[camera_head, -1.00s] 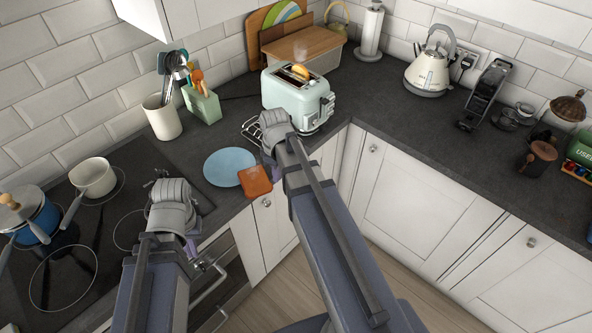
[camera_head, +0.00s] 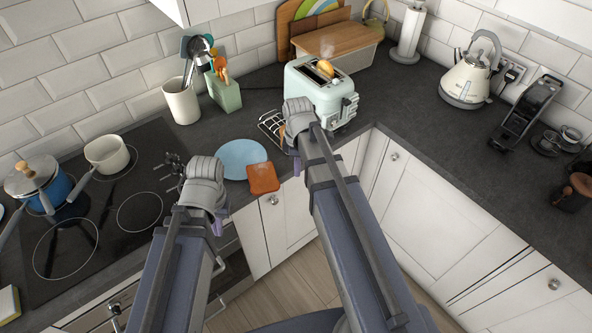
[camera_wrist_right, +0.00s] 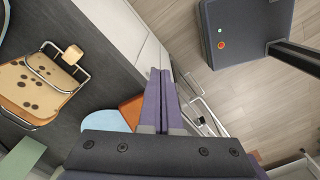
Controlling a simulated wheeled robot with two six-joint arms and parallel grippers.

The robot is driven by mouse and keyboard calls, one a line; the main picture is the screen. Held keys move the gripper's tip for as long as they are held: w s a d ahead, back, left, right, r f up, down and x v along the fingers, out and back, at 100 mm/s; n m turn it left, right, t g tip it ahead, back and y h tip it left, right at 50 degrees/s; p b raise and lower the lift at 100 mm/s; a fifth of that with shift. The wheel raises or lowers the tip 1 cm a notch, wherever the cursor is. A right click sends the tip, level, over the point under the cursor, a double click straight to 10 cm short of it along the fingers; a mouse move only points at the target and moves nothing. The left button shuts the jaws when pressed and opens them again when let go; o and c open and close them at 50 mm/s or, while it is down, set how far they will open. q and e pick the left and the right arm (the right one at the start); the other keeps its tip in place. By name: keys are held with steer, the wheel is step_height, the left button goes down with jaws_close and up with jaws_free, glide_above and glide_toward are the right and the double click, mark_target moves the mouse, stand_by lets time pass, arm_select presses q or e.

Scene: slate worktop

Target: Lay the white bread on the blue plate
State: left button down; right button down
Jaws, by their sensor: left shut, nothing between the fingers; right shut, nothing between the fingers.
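The blue plate (camera_head: 240,158) lies on the dark worktop, and part of it shows in the right wrist view (camera_wrist_right: 104,118). A flat orange-brown square (camera_head: 263,178) lies at its front right edge. A golden bread slice (camera_head: 325,68) stands in the mint toaster. A wire rack (camera_head: 270,124) holds tan slices (camera_wrist_right: 35,88), one with dark spots. I cannot tell which slice is the white bread. My left gripper (camera_head: 218,223) is shut and empty, in front of the plate's left side. My right gripper (camera_head: 297,165) is shut and empty, right of the plate, near the rack.
The hob (camera_head: 140,212) with a blue pot (camera_head: 52,188) and a white pan (camera_head: 107,153) is at left. A utensil pot (camera_head: 182,102) and green box (camera_head: 225,92) stand behind the plate. A kettle (camera_head: 467,78) stands at right, with clear worktop before it.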

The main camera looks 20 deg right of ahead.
mark_target(278, 184)
steer(key=w+a+f+b, duration=0.1)
steer(key=a+f+b, duration=0.2)
steer(key=f+b, duration=0.4)
steer(key=shift+w+a+f+b, duration=0.3)
steer(key=shift+a+f+b, duration=0.1)
steer(key=shift+f, duration=0.35)
steer(key=shift+w+a, duration=0.25)
steer(key=shift+a, duration=0.3)
steer(key=shift+w+a, duration=0.25)
steer(key=shift+a, duration=0.3)
steer(key=shift+s+d, duration=0.1)
